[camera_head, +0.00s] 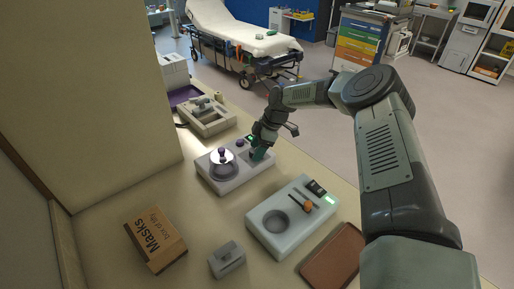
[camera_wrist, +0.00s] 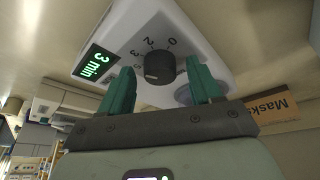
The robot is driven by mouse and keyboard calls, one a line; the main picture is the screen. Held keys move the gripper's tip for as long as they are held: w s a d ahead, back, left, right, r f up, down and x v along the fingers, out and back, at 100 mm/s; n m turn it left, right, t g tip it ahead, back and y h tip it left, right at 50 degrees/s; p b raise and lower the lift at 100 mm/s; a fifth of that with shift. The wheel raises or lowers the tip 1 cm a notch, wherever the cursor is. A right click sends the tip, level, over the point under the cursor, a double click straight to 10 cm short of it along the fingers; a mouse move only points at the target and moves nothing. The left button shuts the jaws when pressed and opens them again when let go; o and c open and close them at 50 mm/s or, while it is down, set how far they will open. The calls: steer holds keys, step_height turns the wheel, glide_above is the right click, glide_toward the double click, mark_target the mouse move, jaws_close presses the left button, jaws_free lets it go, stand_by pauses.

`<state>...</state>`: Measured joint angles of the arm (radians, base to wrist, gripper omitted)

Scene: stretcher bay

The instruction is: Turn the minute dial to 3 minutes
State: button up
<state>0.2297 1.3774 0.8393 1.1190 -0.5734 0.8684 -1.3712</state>
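The minute dial (camera_wrist: 158,68) is a round black knob on a pale grey device (camera_wrist: 190,35), with 0, 2, 3 and a further number printed around it. A light mark shows on the knob's lower left; which number it points at is unclear. The green display (camera_wrist: 98,62) beside it reads "3 min". My gripper (camera_wrist: 160,64) is open, its two teal fingers apart on either side of the knob, with visible gaps. In the head view my gripper (camera_head: 259,154) is over the right part of the device (camera_head: 232,181) and hides the dial.
A round lidded vessel with a purple knob (camera_head: 222,162) sits on the device's left. A second device with a slider (camera_head: 290,222) stands in front, near a masks box (camera_head: 155,240), a small grey block (camera_head: 227,260) and a brown tray (camera_head: 334,258). Another device (camera_head: 207,118) is behind.

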steer(key=v, duration=1)
steer(key=shift+r, duration=0.4)
steer(key=shift+d, duration=0.1)
steer(key=s+d+r+m+t+h, duration=0.1)
steer(key=s+d+r+m+h, duration=0.25)
steer(key=s+r, duration=0.7)
steer(key=s+d+r+m+t+h, duration=0.2)
steer(key=s+r+m, duration=0.4)
steer(key=r, duration=0.8)
steer(key=s+d+r+m+t, duration=0.1)
steer(key=s+d+m, duration=0.1)
steer(key=s, duration=0.6)
steer(key=s+d+r+m+t, duration=0.1)
steer(key=s+d+m, duration=0.2)
steer(key=s+m, duration=0.2)
steer(key=s+d+r+m+t, duration=0.1)
steer(key=s+d+m, duration=0.1)
steer(key=s, duration=0.9)
steer(key=shift+d+r+m+y, duration=0.25)
steer(key=shift+r+m+y, duration=0.15)
steer(key=shift+m, duration=0.35)
